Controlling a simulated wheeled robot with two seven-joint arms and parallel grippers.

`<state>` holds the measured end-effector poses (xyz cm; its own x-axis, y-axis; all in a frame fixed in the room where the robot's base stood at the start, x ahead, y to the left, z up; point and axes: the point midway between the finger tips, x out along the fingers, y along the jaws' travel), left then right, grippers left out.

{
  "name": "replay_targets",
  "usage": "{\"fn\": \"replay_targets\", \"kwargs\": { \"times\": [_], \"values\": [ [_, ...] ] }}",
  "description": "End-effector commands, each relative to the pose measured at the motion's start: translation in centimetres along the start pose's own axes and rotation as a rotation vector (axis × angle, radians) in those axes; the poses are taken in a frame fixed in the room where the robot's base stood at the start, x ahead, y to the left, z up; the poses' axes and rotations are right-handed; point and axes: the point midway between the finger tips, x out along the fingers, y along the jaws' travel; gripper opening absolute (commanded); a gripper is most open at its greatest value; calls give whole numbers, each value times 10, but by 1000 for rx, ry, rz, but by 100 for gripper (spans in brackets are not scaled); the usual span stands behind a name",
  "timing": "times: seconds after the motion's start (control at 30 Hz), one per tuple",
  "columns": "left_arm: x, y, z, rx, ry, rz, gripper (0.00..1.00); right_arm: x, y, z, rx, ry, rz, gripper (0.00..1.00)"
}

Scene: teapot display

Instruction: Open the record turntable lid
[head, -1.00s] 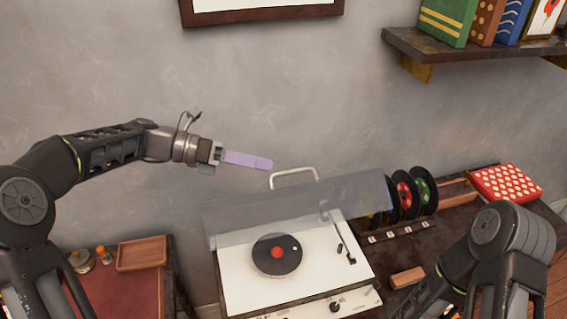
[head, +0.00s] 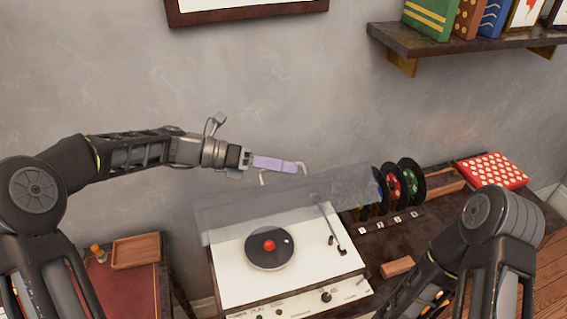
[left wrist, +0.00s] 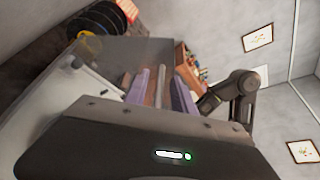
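The record turntable (head: 238,269) is a cream box with a black record and red label. Its see-through lid (head: 240,211) is tilted up toward the wall, with a pale handle (head: 264,178) on its upper edge. My left gripper (head: 297,167) has lilac fingers and is at the handle, partly hiding it. In the left wrist view the fingers (left wrist: 160,90) stand apart, with the handle bar (left wrist: 160,86) showing between them and gaps on both sides. The lid also shows there (left wrist: 128,58). My right arm is at the lower right; its gripper is out of view.
A rack of upright records (head: 404,184) stands just right of the lid. A red dotted box (head: 492,170) and a wooden block (head: 397,267) are farther right. A small wooden tray (head: 136,252) lies at left. A book shelf (head: 470,42) juts from the wall.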

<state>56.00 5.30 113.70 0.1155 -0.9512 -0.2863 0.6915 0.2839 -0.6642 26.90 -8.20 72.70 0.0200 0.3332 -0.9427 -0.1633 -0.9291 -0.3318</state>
Motion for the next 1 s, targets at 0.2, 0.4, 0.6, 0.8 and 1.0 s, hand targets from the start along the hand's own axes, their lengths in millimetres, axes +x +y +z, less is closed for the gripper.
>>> {"fn": "replay_targets", "kwargs": {
  "times": [0.2,0.4,0.6,0.8,1.0],
  "values": [
    [5,0,0,0,0,0,31,-1,0,0,0,0,1,36],
    [4,0,0,0,0,0,23,-1,0,0,0,0,1,36],
    [4,0,0,0,0,0,7,-1,0,0,0,0,1,36],
    [4,0,0,0,0,0,0,-1,0,0,0,0,1,36],
    [4,0,0,0,0,0,0,-1,0,0,0,0,1,36]
  ]
}}
